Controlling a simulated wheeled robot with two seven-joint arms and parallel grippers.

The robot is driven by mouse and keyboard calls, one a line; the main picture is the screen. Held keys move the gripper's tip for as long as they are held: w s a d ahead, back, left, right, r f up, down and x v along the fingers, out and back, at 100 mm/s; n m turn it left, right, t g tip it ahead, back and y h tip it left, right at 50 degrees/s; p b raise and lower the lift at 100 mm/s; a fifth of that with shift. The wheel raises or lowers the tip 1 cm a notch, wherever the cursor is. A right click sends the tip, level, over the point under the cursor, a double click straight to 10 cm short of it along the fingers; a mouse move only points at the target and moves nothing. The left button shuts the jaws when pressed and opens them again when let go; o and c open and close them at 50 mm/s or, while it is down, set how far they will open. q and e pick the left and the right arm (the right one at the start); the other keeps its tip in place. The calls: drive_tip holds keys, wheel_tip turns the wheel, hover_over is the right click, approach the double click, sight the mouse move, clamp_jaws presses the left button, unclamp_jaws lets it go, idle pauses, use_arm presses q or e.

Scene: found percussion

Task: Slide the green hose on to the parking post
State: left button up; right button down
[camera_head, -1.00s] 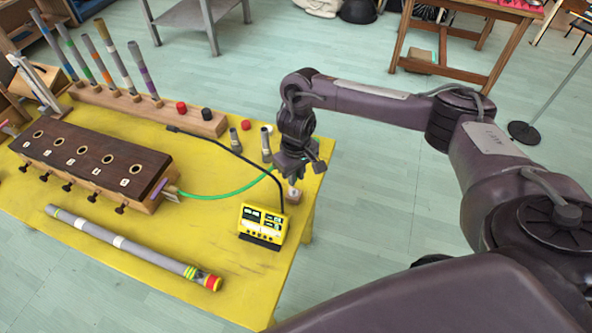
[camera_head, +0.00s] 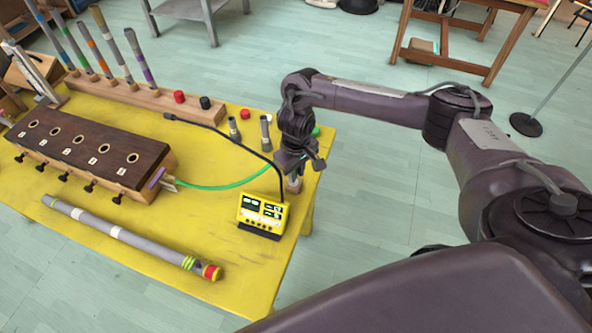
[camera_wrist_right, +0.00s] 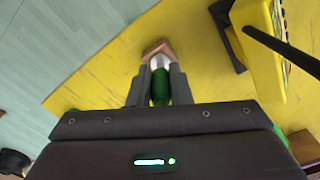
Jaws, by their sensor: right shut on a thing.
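The green hose (camera_head: 225,186) runs from the right end of the dark-topped wooden box across the yellow table to my right gripper (camera_head: 293,170). In the right wrist view my right gripper (camera_wrist_right: 159,88) is shut on the green hose (camera_wrist_right: 160,90), with a finger on each side. Just beyond the hose end is the pale parking post (camera_wrist_right: 160,62) on its small wooden block (camera_wrist_right: 156,48). The hose end lines up with the post and seems to meet it; I cannot tell whether it is around it. In the head view the block (camera_head: 294,187) is partly hidden under the gripper. My left gripper is not in view.
The yellow meter (camera_head: 262,214) with its black cable stands just left of the gripper. Two grey tubes (camera_head: 265,132) stand behind it. The wooden box (camera_head: 90,150) and a long grey tube (camera_head: 115,233) lie to the left. The table edge is close on the right.

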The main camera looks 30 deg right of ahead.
drive_tip(key=shift+p, duration=0.45)
idle(0.6)
drive_tip(key=shift+p, duration=0.45)
idle(0.5)
drive_tip(key=shift+p, duration=0.45)
drive_tip(key=shift+f+b, duration=0.45)
drive_tip(key=shift+f, duration=0.95)
drive_tip(key=c, duration=1.3)
unclamp_jaws()
drive_tip(key=shift+o, duration=0.2)
